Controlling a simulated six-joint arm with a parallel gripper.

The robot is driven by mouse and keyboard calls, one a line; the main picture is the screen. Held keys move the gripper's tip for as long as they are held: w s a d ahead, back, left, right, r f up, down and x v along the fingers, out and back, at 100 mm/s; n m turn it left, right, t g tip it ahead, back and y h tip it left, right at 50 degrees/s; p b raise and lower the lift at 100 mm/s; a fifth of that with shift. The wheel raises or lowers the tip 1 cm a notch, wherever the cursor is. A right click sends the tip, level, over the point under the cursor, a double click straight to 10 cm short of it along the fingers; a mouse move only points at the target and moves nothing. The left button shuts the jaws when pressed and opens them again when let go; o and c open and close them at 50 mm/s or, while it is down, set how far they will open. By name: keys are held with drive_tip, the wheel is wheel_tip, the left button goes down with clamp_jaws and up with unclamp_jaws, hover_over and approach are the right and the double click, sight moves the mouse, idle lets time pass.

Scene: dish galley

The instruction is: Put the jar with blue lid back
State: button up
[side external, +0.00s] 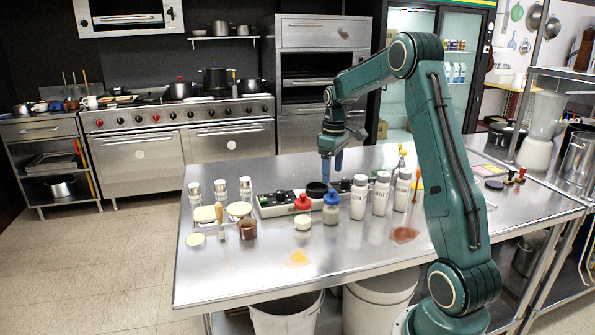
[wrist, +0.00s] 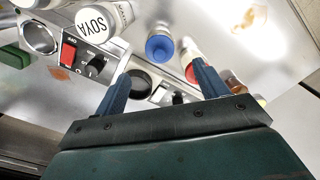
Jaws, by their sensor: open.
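The jar with the blue lid (side external: 331,208) stands upright on the steel table, just right of a jar with a red lid (side external: 302,214). In the wrist view its blue lid (wrist: 159,48) lies beyond the fingertips, between them in the picture. The red lid (wrist: 191,71) shows near the right finger. My gripper (side external: 331,174) hangs pointing down above the table, behind and above the blue-lidded jar. In the wrist view my gripper (wrist: 162,72) has its two blue fingers well apart with nothing held between them.
White labelled bottles (side external: 358,198) stand close right of the jar. A control box with knobs and a red switch (side external: 277,206) and a dark round opening (side external: 317,189) are behind it. Small shakers (side external: 220,188) stand at left.

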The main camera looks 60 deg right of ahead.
drive_tip(key=s+a+r+t, duration=0.1)
drive_tip(key=a+r, duration=0.2)
drive_tip(key=a, duration=0.4)
drive_tip(key=s+a+r+t+h, duration=0.1)
drive_tip(key=s+a+r, duration=0.1)
drive_tip(key=a+r, duration=0.3)
drive_tip(key=s+a+r, duration=0.1)
drive_tip(key=a+r, duration=0.1)
drive_tip(key=a, duration=0.6)
drive_tip(key=s+a+t+y, duration=0.1)
drive_tip(key=s+a+t, duration=0.2)
drive_tip(key=s+a, duration=0.9)
drive_tip(key=shift+s+a+f+t, duration=0.3)
drive_tip(key=shift+s+f, duration=0.1)
drive_tip(key=shift+s, duration=0.5)
